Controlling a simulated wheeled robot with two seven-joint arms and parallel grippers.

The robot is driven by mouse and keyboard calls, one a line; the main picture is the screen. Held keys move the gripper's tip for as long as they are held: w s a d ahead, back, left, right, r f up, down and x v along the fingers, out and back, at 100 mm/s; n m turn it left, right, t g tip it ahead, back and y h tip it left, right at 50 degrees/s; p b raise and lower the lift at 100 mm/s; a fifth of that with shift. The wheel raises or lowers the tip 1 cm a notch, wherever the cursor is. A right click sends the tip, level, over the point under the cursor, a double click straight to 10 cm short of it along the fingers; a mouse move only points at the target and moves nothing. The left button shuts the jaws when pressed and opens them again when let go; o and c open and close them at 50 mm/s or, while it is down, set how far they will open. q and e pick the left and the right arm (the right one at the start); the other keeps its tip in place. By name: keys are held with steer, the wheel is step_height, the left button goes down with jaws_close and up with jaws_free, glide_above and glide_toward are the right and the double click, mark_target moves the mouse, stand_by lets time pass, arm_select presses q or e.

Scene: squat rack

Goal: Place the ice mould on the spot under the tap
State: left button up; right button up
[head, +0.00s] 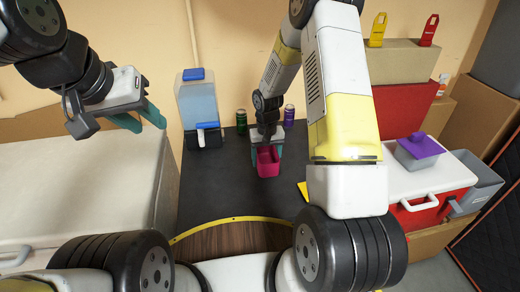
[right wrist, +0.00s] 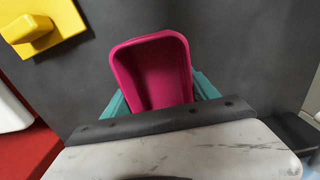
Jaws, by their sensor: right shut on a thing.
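The ice mould is a small magenta open-topped tray (head: 268,165), near the middle of the dark table (head: 225,185). My right gripper (head: 267,151) is shut on it. In the right wrist view the mould (right wrist: 153,75) sits between the teal fingers (right wrist: 160,98), its hollow facing the camera. I cannot tell whether it touches the table. The tap (head: 208,126), with a white and blue handle, is on the front of a water dispenser (head: 198,98) with a blue lid, to the left and further back. No separate marking shows under it. My left gripper (head: 139,120) is open and empty at the left.
A green can (head: 241,121) and a purple can (head: 290,114) stand at the table's back. A yellow thing (right wrist: 35,30) lies right of the mould in the head view. A red cooler (head: 425,212) stands at right. Table between mould and dispenser looks clear.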

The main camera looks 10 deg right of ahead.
steer(key=shift+f, duration=1.7)
steer(key=shift+f, duration=0.1)
steer(key=o, duration=1.6)
